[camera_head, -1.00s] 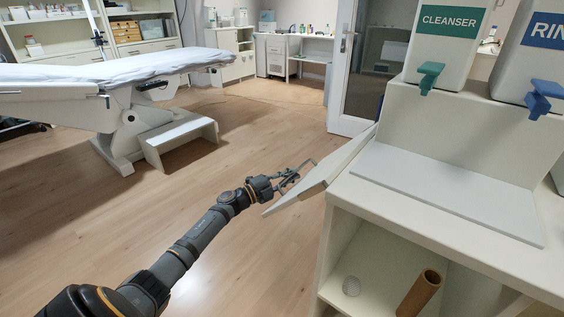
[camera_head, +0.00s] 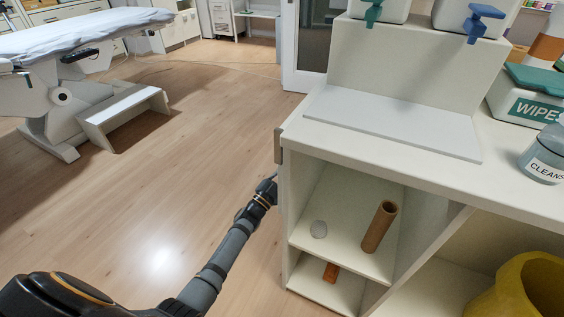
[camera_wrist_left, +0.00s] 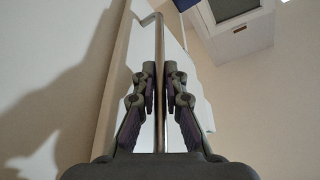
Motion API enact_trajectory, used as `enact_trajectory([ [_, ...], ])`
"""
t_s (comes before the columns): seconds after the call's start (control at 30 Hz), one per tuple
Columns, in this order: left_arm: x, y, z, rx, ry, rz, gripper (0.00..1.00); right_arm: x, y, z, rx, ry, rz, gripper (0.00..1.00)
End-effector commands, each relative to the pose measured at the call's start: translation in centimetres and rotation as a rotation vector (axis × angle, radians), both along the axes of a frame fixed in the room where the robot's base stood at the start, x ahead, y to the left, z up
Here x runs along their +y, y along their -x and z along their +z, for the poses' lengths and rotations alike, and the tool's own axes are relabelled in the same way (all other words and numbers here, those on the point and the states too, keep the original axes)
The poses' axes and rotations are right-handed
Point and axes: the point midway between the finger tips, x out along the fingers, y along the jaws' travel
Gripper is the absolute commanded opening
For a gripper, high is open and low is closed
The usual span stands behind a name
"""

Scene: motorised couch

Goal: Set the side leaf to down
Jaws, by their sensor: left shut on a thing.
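The side leaf hangs steeply down along the left end of the white cabinet (camera_head: 400,150). It is seen almost edge-on in the head view and is mostly hidden. In the left wrist view the leaf (camera_wrist_left: 121,65) is a pale panel with a slim metal bar handle (camera_wrist_left: 159,38) in front of it. My left gripper (camera_head: 273,180) is beside the cabinet's left end, below the top's edge. In the left wrist view the gripper (camera_wrist_left: 160,78) is shut on the bar handle, one finger on each side. My right gripper is out of view.
Dispensers (camera_head: 472,20) stand on the cabinet's raised back step. A yellow bin (camera_head: 500,295) is at lower right. Wooden floor left of the cabinet is clear up to the treatment couch's step (camera_head: 122,117).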

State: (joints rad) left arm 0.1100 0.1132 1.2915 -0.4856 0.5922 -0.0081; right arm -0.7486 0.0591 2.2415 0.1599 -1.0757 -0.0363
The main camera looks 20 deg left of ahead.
Motion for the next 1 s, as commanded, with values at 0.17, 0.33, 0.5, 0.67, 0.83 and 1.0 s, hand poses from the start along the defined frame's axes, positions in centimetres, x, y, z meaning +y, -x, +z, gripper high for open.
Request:
enact_trajectory([
  [0.17, -0.63, 0.09, -0.22, 0.003, 0.022, -0.001, 0.0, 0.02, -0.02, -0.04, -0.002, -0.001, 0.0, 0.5],
  [0.33, -0.77, 0.12, -0.24, 0.003, 0.025, -0.002, 0.0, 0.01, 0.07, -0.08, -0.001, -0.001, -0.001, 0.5],
  [0.5, -0.81, 0.13, -0.27, 0.003, 0.025, -0.002, 0.0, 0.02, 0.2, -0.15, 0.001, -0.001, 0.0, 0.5],
  [0.67, -0.82, 0.12, -0.24, 0.003, 0.025, -0.003, 0.21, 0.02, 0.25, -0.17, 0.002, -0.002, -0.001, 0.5],
  [0.83, -0.77, 0.09, -0.13, 0.001, 0.024, -0.002, 0.21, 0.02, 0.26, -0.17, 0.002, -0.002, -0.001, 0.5],
  [1.0, -0.72, 0.07, -0.08, 0.001, 0.023, -0.002, 0.21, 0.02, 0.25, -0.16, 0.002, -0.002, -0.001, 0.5],
])
